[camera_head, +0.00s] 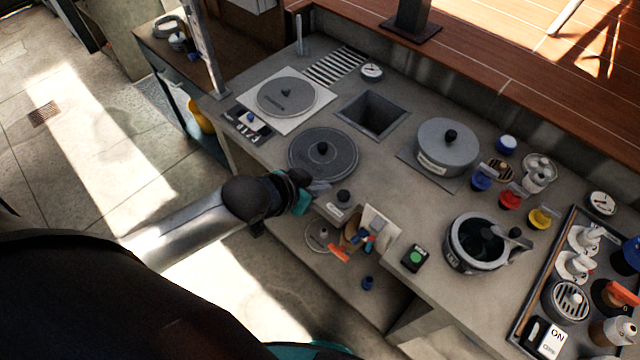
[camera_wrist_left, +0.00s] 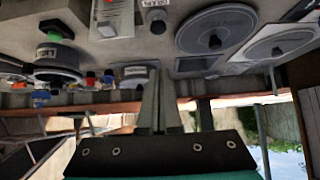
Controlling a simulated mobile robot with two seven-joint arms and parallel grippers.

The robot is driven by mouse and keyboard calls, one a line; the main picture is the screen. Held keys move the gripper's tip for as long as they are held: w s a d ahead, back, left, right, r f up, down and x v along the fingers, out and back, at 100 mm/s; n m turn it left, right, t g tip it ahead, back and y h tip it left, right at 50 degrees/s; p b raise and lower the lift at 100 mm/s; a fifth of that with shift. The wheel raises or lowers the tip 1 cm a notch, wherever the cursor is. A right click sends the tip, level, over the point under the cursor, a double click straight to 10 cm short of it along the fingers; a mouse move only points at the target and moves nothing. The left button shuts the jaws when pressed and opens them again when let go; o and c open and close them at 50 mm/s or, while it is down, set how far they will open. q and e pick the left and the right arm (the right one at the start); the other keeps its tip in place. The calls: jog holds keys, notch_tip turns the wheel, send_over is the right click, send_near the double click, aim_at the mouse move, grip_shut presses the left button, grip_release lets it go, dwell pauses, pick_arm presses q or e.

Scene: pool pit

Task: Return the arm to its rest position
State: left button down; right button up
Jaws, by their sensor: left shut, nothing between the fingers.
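My left arm comes in from the left in the head view. My left gripper (camera_head: 317,187) is over the front edge of the counter, just below the dark round lid (camera_head: 323,153). In the left wrist view its two fingers (camera_wrist_left: 158,100) lie together, shut, with nothing seen between them. That view appears upside down, with the counter along the top. A small dark knob (camera_head: 344,196) is just right of the fingertips in the head view. My right gripper is not in view.
The counter (camera_head: 400,205) holds a grey lidded pot (camera_head: 447,145), an open pot (camera_head: 477,243), a square opening (camera_head: 373,115) and a tray (camera_head: 519,339) of parts at right. A lower shelf (camera_head: 330,277) holds small items. Open floor (camera_head: 85,170) lies at left.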

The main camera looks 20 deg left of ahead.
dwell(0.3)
pick_arm(q)
jog(key=s+a+f+n+g+y+b, duration=0.1)
jog(key=s+a+f+b, duration=0.2)
jog(key=f, duration=0.8)
jog(key=s+a+f+g+y+b, duration=0.15)
jog(key=s+f+b, duration=0.25)
jog(key=f, duration=0.7)
jog(key=s+a+f+n+g+y+b, duration=0.1)
jog(key=s+a+f+b, duration=0.25)
jog(key=f, duration=0.75)
jog(key=s+d+f+g+b, duration=0.2)
jog(key=s+f+b, duration=0.2)
jog(key=s+f, duration=0.6)
jog(key=s+d+f+g+b, duration=0.2)
jog(key=s+f+b, duration=0.2)
jog(key=s+f, duration=0.6)
jog(key=s, duration=0.3)
jog(key=shift+d+f+b, duration=0.15)
jog(key=shift+d+b, duration=0.2)
jog(key=shift+a, duration=0.1)
